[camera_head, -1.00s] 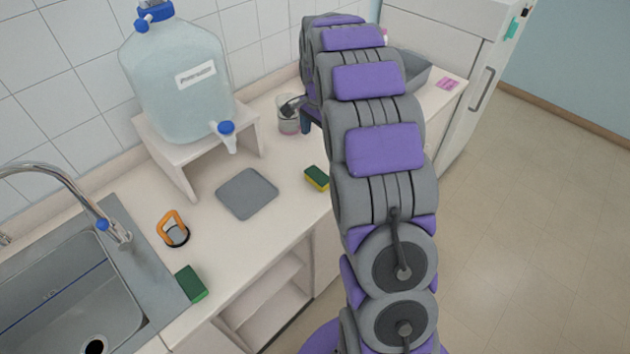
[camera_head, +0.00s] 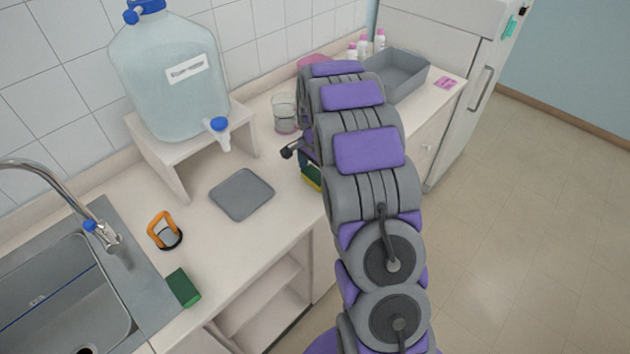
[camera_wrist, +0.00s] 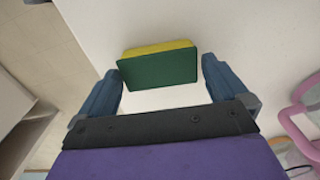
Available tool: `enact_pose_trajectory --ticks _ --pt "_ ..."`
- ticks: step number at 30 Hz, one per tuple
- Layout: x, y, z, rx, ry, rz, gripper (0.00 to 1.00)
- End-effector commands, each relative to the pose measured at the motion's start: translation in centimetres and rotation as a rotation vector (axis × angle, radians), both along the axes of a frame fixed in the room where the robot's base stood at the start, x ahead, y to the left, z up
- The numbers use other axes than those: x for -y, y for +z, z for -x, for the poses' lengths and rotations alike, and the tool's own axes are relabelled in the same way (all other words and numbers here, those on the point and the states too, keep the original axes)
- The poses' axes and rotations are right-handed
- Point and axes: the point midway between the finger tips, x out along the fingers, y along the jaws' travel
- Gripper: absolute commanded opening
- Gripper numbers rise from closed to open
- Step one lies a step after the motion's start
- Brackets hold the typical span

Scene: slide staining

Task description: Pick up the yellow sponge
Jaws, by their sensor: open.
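The yellow sponge (camera_wrist: 158,65) has a green scouring side, which faces my wrist camera, with a yellow strip along its far edge. In the wrist view it lies at the open ends of my gripper's (camera_wrist: 161,78) two blue fingers, with a visible gap at the right finger and a very small one at the left. In the head view the sponge (camera_head: 312,178) sits near the counter's front edge, partly hidden by my arm. My gripper is open and empty. In the head view it is mostly hidden behind my arm.
A grey mat (camera_head: 241,194), an orange-handled item (camera_head: 164,231) and a green pad (camera_head: 183,288) lie to the left. A glass beaker (camera_head: 285,113) stands behind the sponge. A grey tray (camera_head: 397,76) is at the back right. A pink item (camera_wrist: 300,118) shows right in the wrist view.

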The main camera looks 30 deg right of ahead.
Motion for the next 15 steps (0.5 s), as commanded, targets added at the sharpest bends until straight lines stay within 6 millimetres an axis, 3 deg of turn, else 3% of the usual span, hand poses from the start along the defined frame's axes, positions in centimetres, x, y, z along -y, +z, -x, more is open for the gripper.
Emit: enact_pose_trajectory --ticks 4,11,15 --pt "0.0 -2.0 0.1 -0.002 0.0 0.0 1.0" --pt "0.0 -2.0 0.1 0.0 0.0 0.0 1.0" --pt "0.0 -2.1 0.0 -0.001 0.0 0.0 0.88"
